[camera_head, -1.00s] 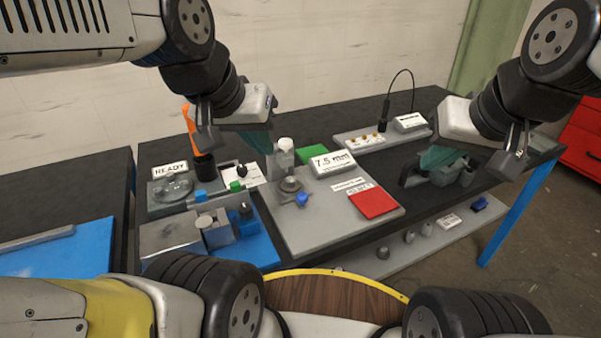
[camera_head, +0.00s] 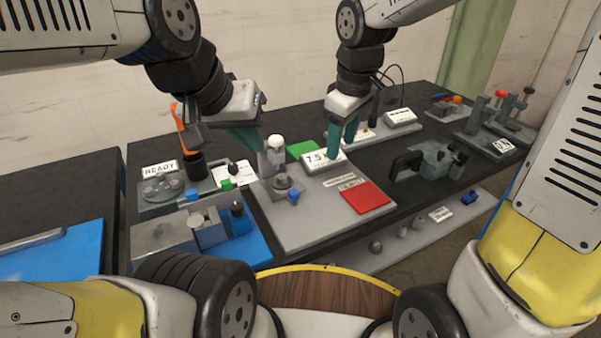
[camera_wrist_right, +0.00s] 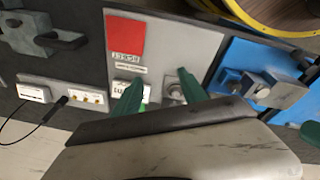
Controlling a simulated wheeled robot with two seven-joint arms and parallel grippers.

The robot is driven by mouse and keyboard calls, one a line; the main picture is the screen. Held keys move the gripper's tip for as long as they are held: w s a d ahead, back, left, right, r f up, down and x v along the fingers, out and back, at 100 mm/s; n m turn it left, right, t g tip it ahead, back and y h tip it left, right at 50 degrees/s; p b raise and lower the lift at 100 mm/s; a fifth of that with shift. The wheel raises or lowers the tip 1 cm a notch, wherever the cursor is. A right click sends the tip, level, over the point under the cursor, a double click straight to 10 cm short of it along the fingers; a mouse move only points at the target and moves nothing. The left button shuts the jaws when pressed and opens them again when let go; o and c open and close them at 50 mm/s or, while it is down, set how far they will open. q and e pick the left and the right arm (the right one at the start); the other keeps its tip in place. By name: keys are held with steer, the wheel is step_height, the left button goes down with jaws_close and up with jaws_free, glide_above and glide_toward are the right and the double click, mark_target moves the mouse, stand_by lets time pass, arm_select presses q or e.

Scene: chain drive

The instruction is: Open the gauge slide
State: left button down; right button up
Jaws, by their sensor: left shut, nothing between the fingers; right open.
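In the right wrist view, the gauge (camera_wrist_right: 174,88) shows between the two spread fingers (camera_wrist_right: 160,92), partly hidden.
The grey board (camera_head: 296,228) also bears a green pad (camera_head: 300,148) and a red pad (camera_head: 366,197). A blue tray (camera_head: 255,245) with grey blocks lies to the left. A dark clamp-like tool (camera_head: 428,160) lies to the right.

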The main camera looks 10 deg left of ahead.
mark_target(294, 191)
steer(key=w+a+f+n, duration=0.1)
steer(key=a+f+n, duration=0.1)
steer(key=a+f, duration=0.1)
steer(key=a+f+n+g, duration=0.1)
steer(key=a+f+n, duration=0.1)
steer(key=a+f, duration=0.1)
steer(key=w+a+f+n+g, duration=0.1)
steer(key=a+f, duration=0.2)
steer(key=a, duration=0.1)
steer(key=shift+w+a+n+h, duration=0.2)
steer(key=shift+w+n+h, duration=0.15)
steer(key=shift+n+h, duration=0.05)
steer(key=shift+a+f, duration=0.2)
steer(key=shift+f, duration=0.15)
step_height(294, 191, down, 8)
steer(key=shift+r, duration=0.25)
jaws_close()
